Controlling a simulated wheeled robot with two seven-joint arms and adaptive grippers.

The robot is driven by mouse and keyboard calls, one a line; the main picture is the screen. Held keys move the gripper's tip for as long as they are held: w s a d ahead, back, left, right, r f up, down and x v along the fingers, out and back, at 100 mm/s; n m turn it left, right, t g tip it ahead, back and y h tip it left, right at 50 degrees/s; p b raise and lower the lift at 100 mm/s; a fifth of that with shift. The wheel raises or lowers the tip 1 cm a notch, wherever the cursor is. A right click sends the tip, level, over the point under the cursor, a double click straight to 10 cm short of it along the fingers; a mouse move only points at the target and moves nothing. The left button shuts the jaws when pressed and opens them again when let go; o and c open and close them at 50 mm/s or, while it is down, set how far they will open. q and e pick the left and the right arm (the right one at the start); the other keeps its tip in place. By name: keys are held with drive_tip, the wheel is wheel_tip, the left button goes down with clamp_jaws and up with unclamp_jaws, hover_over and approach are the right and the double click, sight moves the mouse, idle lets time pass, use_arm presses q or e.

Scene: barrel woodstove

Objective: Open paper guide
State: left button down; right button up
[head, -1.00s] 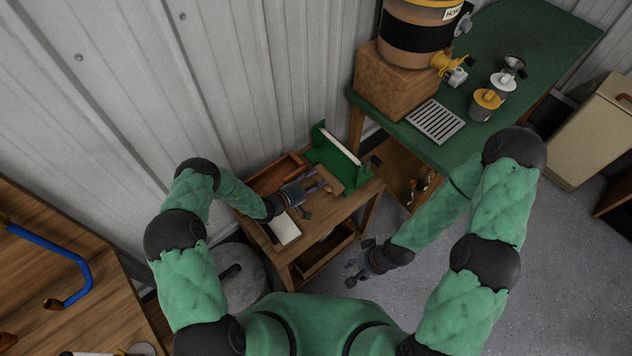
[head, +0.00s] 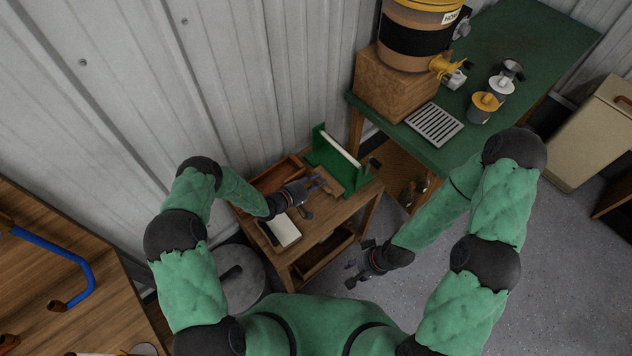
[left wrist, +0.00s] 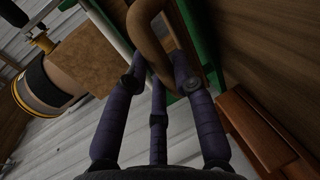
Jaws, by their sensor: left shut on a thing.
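A green stand (head: 336,160) with a white roll or bar across it sits at the back of the small wooden table. A tan wooden part (head: 333,186), seemingly the paper guide, shows at its front. My left gripper (head: 316,186) is at this part. In the left wrist view its purple fingers (left wrist: 168,82) are shut on a curved tan piece (left wrist: 143,22), close to the green frame (left wrist: 205,40). The fingers hide some of the contact. My right gripper (head: 362,268) hangs low in front of the table, apart from everything, with its fingers spread and empty.
A pale pad (head: 284,231) and a reddish-brown tray (head: 280,174) are on the small table. A green-topped bench (head: 510,60) with a dispenser (head: 412,38) stands close on the right. A corrugated wall (head: 130,70) is behind.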

use_arm(q)
drive_tip(key=r+g+y+p, duration=0.1)
drive_tip(key=w+d+r+g+y+p, duration=0.1)
drive_tip(key=p, duration=0.1)
drive_tip(key=shift+d+r, duration=0.1)
drive_tip(key=shift+r, duration=0.05)
drive_tip(key=shift+w+d+r+g+y+p, duration=0.25)
drive_tip(key=shift+w+g+y+p, duration=0.1)
drive_tip(key=shift+g+y, duration=0.15)
drive_tip(key=shift+w+d+r+g+y, duration=0.2)
drive_tip(key=shift+w+d+g+y, duration=0.25)
drive_tip(key=shift+g+y, duration=0.25)
drive_tip(key=c, duration=1)
unclamp_jaws()
drive_tip(key=shift+a+r, duration=0.1)
drive_tip(key=v, duration=1.1)
drive_tip(key=shift+s+a+r, duration=0.2)
drive_tip(key=shift+s+r, duration=0.05)
drive_tip(key=shift+s, duration=0.05)
